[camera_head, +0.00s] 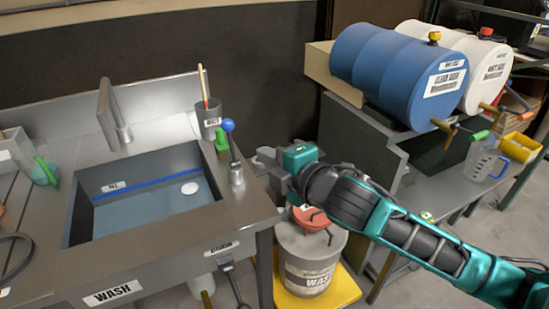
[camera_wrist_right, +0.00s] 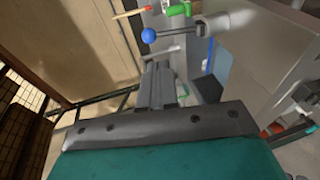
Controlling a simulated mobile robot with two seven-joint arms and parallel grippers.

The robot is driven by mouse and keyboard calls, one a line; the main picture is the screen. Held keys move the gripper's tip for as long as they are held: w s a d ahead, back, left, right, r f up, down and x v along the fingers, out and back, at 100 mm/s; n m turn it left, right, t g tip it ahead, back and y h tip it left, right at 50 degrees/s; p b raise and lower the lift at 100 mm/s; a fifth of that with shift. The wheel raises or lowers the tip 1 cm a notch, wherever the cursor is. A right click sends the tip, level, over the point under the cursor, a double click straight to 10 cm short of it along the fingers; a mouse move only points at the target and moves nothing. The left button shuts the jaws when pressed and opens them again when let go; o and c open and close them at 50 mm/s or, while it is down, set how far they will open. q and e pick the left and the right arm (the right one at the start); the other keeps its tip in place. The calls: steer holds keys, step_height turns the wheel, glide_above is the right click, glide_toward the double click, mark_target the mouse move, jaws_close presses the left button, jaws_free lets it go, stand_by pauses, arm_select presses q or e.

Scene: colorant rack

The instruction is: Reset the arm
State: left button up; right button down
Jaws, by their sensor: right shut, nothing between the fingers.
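My right gripper (camera_head: 264,160) is at the right edge of the steel wash sink (camera_head: 262,208), just right of the blue-knobbed lever (camera_head: 228,127). Its arm comes in from the lower right. In the right wrist view the gripper's fingers (camera_wrist_right: 158,80) are together with nothing between them. The blue knob (camera_wrist_right: 149,35) shows above the fingertips there, apart from them as far as I can see. My left gripper is not in view.
A grey wash bucket (camera_head: 307,270) with a red funnel stands below my right gripper on a yellow base. A blue drum (camera_head: 385,70) and a white drum (camera_head: 484,80) lie on a rack at right. A clear jug (camera_head: 483,160) and yellow bin (camera_head: 520,147) stand on the lower shelf.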

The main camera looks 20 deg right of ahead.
steer(key=s+f+m, duration=0.2)
steer(key=f, duration=0.2)
steer(key=s+f+m+g, duration=0.1)
steer(key=s+f+m, duration=0.1)
steer(key=f, duration=0.3)
steer(key=s+f+m+g, duration=0.1)
steer(key=s+f+m, duration=0.1)
steer(key=f+m, duration=0.2)
steer(key=shift+a+f, duration=0.4)
steer(key=shift+f, duration=0.1)
steer(key=s+f+m+g+h, duration=0.1)
steer(key=s+f+m+g, duration=0.1)
steer(key=s+f+m, duration=0.7)
step_height(320, 180, down, 4)
steer(key=shift+s+f+m+g+h, duration=0.15)
steer(key=shift+s+m+g+h, duration=0.2)
steer(key=shift+s, duration=0.9)
steer(key=shift+a, duration=0.1)
